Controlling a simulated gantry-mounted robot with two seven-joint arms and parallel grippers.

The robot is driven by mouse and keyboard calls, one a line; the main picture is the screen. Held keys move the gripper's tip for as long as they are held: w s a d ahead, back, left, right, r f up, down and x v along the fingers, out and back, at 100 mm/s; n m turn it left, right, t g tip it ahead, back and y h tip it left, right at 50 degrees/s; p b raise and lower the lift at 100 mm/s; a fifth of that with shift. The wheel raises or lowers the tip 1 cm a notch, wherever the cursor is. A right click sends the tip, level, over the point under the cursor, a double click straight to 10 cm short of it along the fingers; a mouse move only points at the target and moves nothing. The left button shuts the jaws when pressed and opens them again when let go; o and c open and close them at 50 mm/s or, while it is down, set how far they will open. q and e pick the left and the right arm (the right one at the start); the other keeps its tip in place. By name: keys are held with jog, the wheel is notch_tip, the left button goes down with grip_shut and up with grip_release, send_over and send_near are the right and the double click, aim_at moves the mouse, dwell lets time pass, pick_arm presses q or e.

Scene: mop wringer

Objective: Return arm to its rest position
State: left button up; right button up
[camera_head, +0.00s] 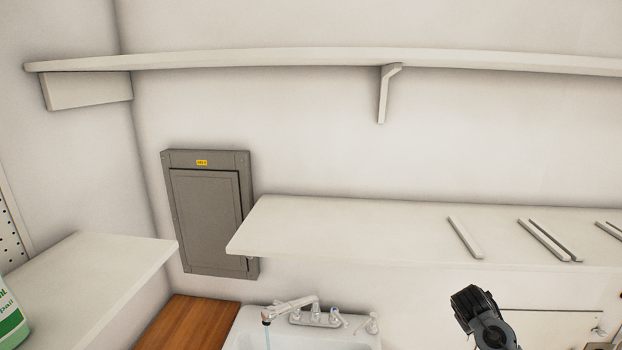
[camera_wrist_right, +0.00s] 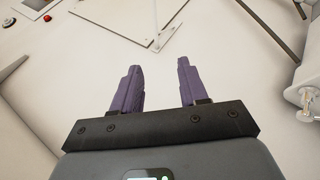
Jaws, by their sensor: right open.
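My right gripper (camera_wrist_right: 160,75) shows in the right wrist view with its two purple fingers apart and nothing between them. It points at a pale floor or wall surface. In the head view a dark joint of my right arm (camera_head: 485,318) rises at the lower right, in front of the wall below the shelf. The right fingers are not in the head view. My left arm and gripper are in neither view.
A white shelf (camera_head: 350,228) with several pale strips on top spans the middle right, close to my arm. A sink (camera_head: 255,326) with a faucet (camera_head: 318,314) and a wooden counter (camera_head: 192,322) lie below. A grey wall panel (camera_head: 207,215) and a higher shelf (camera_head: 300,57) are behind.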

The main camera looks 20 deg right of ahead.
jog(key=s+a+f+n+t+y, duration=0.1)
jog(key=s+a+f+n, duration=0.15)
jog(key=a+f, duration=0.45)
jog(key=s+a+f+n+y, duration=0.1)
jog(key=s+a+f, duration=0.3)
jog(key=a, duration=0.5)
jog(key=s+a+f+y, duration=0.2)
jog(key=s+a+f, duration=0.1)
jog(key=s+a, duration=0.3)
jog(key=s+a+f+y, duration=0.1)
jog(key=s+a+f, duration=0.25)
jog(key=a, duration=0.45)
jog(key=s+a+r+y, duration=0.35)
jog(key=s+a, duration=0.65)
jog(key=s, duration=0.4)
notch_tip(320, 180, up, 8)
jog(key=p, duration=0.7)
